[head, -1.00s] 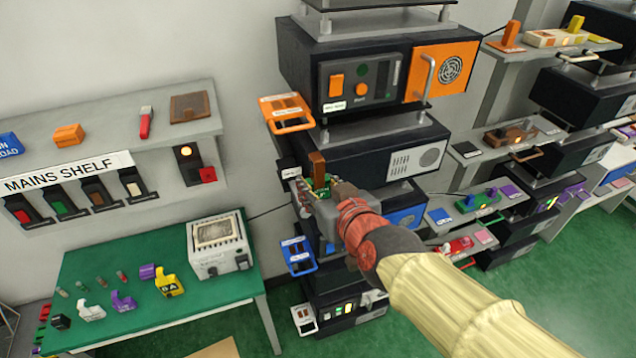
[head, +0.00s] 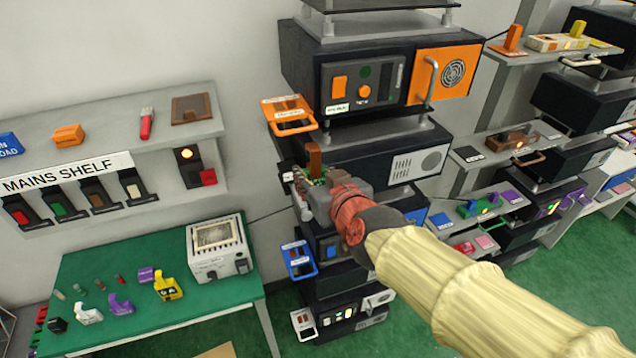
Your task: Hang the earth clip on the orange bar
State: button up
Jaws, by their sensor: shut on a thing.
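My gripper (head: 309,184) is in front of the middle of the central black rack, left of the speaker unit. It is shut on a small, mostly hidden thing with green showing (head: 319,174), which I take to be the earth clip. A brown upright piece (head: 315,157) stands just above the fingers; I cannot tell whether it is part of the clip. The orange bar (head: 293,124) appears to be on the orange bracket (head: 287,103) on the rack's left side, above the gripper and apart from it.
A blue bracket (head: 299,259) and a white one (head: 304,322) sit lower on the same side. A green table (head: 120,262) with a white device (head: 218,248) and small coloured pieces stands left, under the mains shelf (head: 185,130). More racks stand right.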

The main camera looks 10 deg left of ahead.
jog(key=w+a+f+b, duration=0.1)
jog(key=w+a+b, duration=0.1)
jog(key=w+a, duration=0.3)
jog(key=shift+w+a+f, duration=0.2)
jog(key=shift+w+a, duration=0.15)
jog(key=shift+w, duration=1.75)
jog(key=o, duration=1.2)
jog(key=shift+s+d, duration=0.1)
